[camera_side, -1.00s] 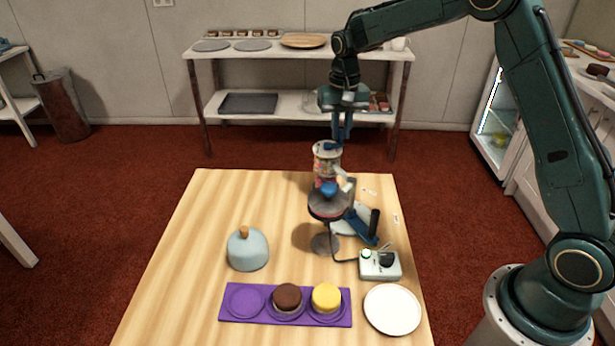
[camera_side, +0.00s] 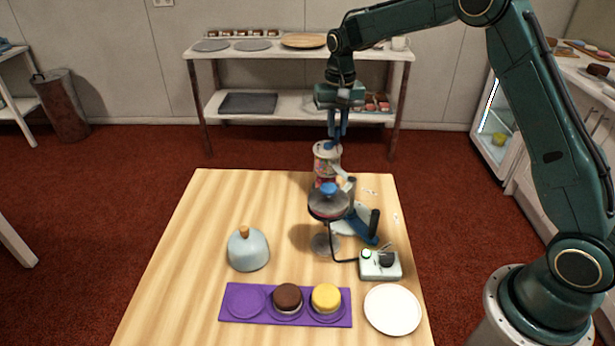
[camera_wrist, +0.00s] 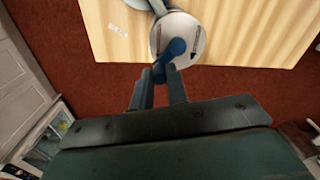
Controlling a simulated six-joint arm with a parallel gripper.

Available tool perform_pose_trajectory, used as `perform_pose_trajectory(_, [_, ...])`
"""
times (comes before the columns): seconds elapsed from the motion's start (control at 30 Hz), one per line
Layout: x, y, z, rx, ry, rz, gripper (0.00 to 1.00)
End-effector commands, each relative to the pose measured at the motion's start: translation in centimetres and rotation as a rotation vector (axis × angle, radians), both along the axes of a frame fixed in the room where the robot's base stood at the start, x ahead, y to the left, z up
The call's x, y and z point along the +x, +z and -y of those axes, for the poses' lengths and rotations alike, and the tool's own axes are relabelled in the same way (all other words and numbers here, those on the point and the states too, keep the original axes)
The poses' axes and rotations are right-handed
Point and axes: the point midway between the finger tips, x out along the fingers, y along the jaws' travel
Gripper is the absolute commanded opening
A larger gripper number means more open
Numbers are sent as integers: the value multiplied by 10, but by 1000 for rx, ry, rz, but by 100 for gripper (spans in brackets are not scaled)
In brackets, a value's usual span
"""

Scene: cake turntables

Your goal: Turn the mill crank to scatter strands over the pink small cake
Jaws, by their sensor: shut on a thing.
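The mill (camera_side: 326,166) is a clear jar of coloured bits with a white top, at the far edge of the table. Its blue crank (camera_side: 328,147) is on top; in the wrist view the crank (camera_wrist: 176,47) lies over the round white lid (camera_wrist: 190,32). My gripper (camera_side: 337,138) points down from above and is shut on the crank's end; the fingers show in the wrist view (camera_wrist: 158,74). In front of the mill stands a turntable (camera_side: 329,210) with a blue-topped, greyish thing on it. I cannot make out a pink cake there.
A purple tray (camera_side: 234,316) holds a brown cake (camera_side: 287,296) and a yellow cake (camera_side: 326,297). A white plate (camera_side: 392,310), a control box (camera_side: 380,265) and a blue-grey dome (camera_side: 248,250) stand nearby. The table's left side is clear.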

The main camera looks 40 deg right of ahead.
Motion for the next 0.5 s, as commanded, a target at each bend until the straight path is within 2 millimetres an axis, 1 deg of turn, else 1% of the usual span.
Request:
perform_pose_trajectory(0.03, [0, 1, -5, 4, 13, 0, 1])
perform_pose_trajectory(0.17, [1, 1, -5, 4, 13, -1, 1])
perform_pose_trajectory(0.5, [12, 0, -9, 4, 13, -5, 1])
